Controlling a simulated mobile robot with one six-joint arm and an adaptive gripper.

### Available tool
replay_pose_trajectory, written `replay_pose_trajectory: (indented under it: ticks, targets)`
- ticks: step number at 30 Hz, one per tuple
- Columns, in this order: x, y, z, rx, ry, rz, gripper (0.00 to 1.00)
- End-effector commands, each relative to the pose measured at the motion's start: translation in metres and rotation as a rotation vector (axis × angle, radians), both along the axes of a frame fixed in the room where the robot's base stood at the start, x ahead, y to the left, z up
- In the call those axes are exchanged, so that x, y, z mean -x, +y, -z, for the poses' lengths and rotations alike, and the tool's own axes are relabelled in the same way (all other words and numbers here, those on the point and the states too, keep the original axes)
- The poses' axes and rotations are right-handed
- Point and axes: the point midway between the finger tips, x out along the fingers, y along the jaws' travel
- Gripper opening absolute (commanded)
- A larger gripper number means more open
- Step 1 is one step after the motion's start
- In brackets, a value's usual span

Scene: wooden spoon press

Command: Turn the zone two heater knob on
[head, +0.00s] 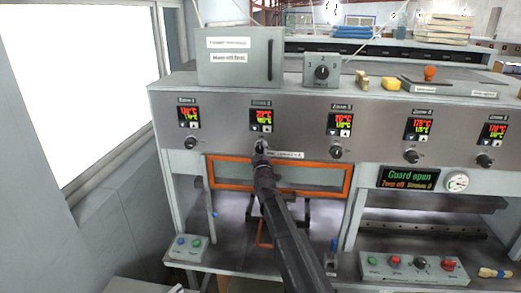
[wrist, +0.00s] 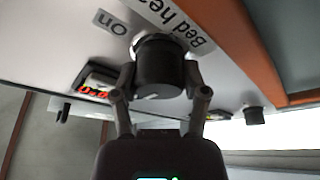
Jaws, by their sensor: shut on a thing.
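The zone two heater knob (wrist: 160,68) is a dark round knob on the press panel, with a small light mark near its lower edge in the wrist view. My gripper (wrist: 160,90) has one finger on each side of it and is shut on it. A label reading "on" (wrist: 112,23) is beside the knob, and a "Bed hea..." label (wrist: 180,20) is partly hidden behind it. In the head view, my gripper (head: 262,152) reaches the panel below the second display (head: 261,118), largely covering the knob.
Similar knobs sit under the other displays, such as the left one (head: 190,143) and middle one (head: 336,152). An orange guard frame (head: 230,188) is just below the gripper. A status screen (head: 408,178) reads "Guard open", with small orange text beneath. Button boxes (head: 187,247) stand lower down.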

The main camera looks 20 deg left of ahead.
Motion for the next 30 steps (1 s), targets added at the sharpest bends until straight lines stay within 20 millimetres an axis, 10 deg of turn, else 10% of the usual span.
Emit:
replay_pose_trajectory:
  ticks: [30]
  targets:
    - [-0.0035,0.0003,-0.0019,-0.495,0.114,0.007,0.11]
